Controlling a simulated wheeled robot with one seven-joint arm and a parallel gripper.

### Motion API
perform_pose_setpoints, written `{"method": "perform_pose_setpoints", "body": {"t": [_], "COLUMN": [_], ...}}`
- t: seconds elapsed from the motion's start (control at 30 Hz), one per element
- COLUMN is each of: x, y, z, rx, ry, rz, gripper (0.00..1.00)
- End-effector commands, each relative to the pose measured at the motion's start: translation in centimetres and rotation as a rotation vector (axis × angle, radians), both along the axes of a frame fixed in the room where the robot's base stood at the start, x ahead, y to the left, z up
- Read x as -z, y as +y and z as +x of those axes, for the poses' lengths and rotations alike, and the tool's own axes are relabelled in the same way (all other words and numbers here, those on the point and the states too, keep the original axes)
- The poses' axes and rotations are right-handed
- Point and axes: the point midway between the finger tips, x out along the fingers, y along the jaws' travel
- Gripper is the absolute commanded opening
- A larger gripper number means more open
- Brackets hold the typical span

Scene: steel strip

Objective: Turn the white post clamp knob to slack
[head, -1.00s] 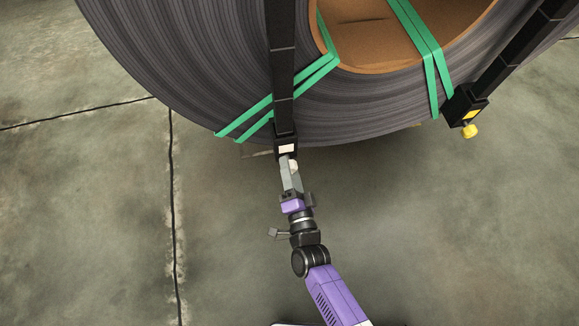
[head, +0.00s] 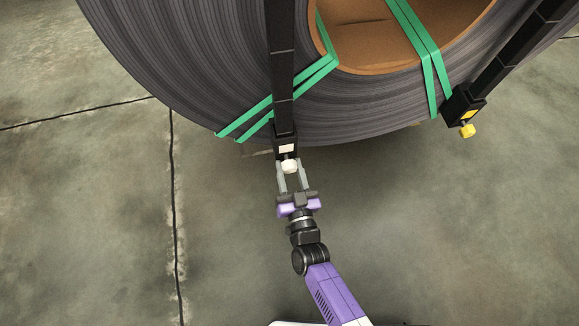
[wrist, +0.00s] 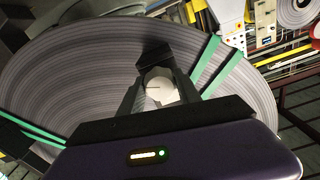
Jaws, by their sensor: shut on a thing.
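The white knob (head: 289,166) sits at the lower end of the left black post (head: 283,75), on a clamp block with a pale label (head: 287,148). My gripper (head: 291,171) reaches up to it from below, with one finger on each side, and is shut on the knob. In the wrist view the round white knob (wrist: 161,88) shows between the two dark fingers, with a short dark line on its face. How far the clamp is tightened cannot be told.
A large steel strip coil (head: 190,70) with green straps (head: 330,65) stands just behind the post. A second black post (head: 510,55) with a yellow knob (head: 467,131) is at the right. The concrete floor (head: 420,240) around my arm is clear.

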Motion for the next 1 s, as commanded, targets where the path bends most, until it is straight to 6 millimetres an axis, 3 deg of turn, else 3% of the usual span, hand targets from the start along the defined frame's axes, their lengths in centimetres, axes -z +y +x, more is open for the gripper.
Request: {"method": "perform_pose_setpoints", "body": {"t": [1.0], "x": [0.27], "y": [-0.07], "z": [-0.18], "rx": [-0.002], "ry": [-0.262], "rz": [-0.927], "gripper": [0.0]}}
